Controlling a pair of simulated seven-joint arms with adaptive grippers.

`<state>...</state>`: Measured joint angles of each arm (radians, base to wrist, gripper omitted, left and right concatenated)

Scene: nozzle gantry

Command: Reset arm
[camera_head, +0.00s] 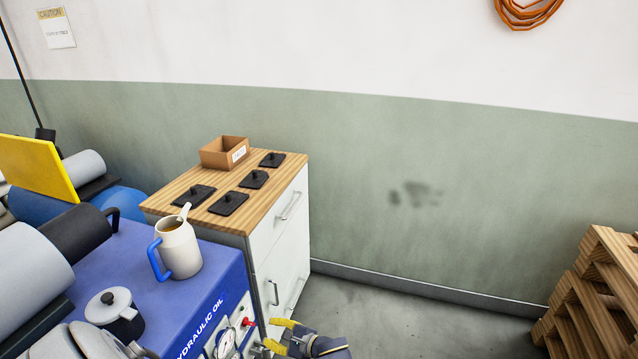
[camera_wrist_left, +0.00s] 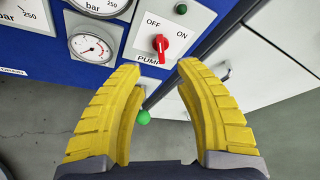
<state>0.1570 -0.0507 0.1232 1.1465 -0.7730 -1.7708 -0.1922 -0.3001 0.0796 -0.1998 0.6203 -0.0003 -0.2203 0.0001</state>
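My left gripper (camera_head: 268,332) is at the bottom of the head view, in front of the blue hydraulic oil unit (camera_head: 215,262). In the left wrist view its two yellow fingers (camera_wrist_left: 160,66) are spread apart with nothing held between them. A red pump switch (camera_wrist_left: 160,43) on the panel shows just beyond the fingertips, at the OFF/ON label. It also shows in the head view (camera_head: 249,321). A green ball-shaped knob (camera_wrist_left: 143,118) shows between the fingers, apparently beyond them. My right gripper is not in view.
A cream mug (camera_head: 179,250) with a blue handle and a spoon stands on the unit. Behind is a wood-topped cabinet (camera_head: 255,218) with a cardboard box (camera_head: 224,153) and several black plates. Pallets (camera_head: 600,295) stand at right. The floor between is clear.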

